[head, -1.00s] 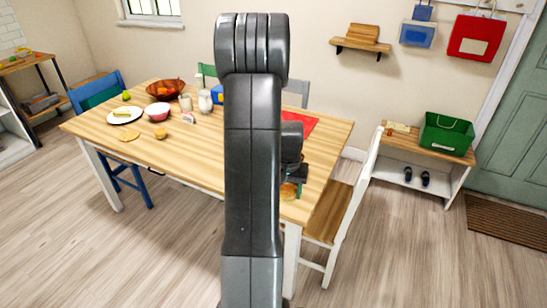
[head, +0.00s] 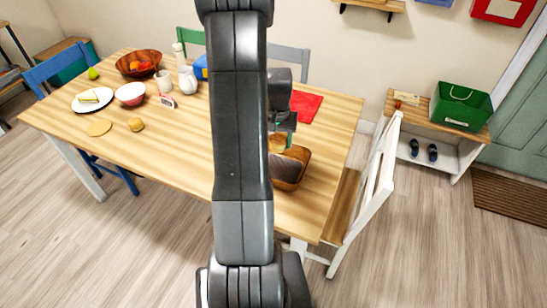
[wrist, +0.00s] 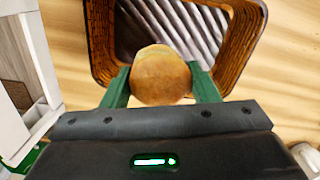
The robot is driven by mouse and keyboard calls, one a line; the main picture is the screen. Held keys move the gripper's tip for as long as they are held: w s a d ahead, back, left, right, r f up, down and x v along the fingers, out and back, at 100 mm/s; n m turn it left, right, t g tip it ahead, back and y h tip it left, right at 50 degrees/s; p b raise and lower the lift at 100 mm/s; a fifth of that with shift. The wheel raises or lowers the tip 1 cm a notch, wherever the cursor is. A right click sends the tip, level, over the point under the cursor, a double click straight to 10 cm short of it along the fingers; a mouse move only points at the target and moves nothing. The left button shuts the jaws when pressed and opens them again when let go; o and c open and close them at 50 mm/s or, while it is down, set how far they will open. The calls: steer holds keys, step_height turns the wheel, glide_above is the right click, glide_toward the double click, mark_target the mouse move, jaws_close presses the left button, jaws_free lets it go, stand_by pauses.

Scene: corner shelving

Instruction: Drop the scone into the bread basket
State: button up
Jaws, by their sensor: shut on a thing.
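The scone (wrist: 161,76) is round and golden brown. My gripper (wrist: 161,85) is shut on it, with a green finger on each side, in the wrist view. The bread basket (wrist: 101,40) is brown and woven with a striped grey lining, and it lies beyond the scone in that view. In the head view the basket (head: 303,156) stands on the table, partly hidden by my arm. My gripper (head: 280,132) is over its far side there, with the scone (head: 277,143) partly visible between the fingers. I cannot tell the height of the scone above the basket.
A white chair (head: 380,180) stands at the table's right side.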

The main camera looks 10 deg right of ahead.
steer(key=shift+s+f+b, duration=0.15)
steer(key=shift+f+b, duration=0.35)
steer(key=shift+f, duration=0.25)
steer(key=shift+f+b, duration=1.35)
steer(key=shift+f, duration=0.75)
steer(key=o, duration=1.1)
steer(key=shift+c, duration=0.2)
step_height(320, 180, up, 14)
steer(key=shift+f, duration=0.1)
